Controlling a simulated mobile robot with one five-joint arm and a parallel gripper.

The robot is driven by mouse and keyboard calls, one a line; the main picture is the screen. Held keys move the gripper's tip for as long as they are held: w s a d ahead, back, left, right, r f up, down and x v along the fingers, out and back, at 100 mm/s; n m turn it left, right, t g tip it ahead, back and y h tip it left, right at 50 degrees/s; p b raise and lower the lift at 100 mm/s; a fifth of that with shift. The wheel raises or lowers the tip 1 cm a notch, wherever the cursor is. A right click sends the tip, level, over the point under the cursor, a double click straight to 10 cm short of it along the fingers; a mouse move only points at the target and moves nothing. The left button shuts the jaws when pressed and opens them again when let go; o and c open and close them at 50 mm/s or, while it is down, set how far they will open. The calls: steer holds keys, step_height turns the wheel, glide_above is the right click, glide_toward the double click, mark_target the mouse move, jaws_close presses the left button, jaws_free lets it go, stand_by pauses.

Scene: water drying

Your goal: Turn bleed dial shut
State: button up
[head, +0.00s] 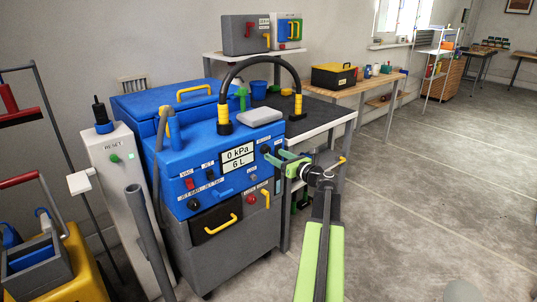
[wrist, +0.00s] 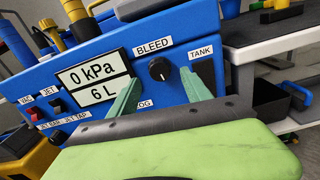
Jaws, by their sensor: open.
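The bleed dial (wrist: 159,69) is a round black knob with a small pale mark, under the BLEED label on the sloped face of the blue machine (wrist: 205,25). In the head view the dial (head: 265,149) shows near the right end of the panel, small and unclear. My gripper (head: 280,159) is open in front of this end of the panel. In the wrist view its two green fingers (wrist: 160,82) stand apart, one on each side below the dial. I see no finger touching the dial. The display beside it reads 0 kPa and 6 L.
A dark TANK gauge (wrist: 206,74) sits just right of the dial, close to the right finger. A yellow-handled drawer (head: 215,226) and a red knob (head: 265,194) are lower on the machine. A dark-topped bench (head: 320,118) stands behind. Open floor (head: 420,190) lies right.

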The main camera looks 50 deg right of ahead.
mark_target(268, 151)
steer(key=w, duration=0.4)
steer(key=shift+w+d, duration=0.15)
steer(key=shift+w, duration=0.05)
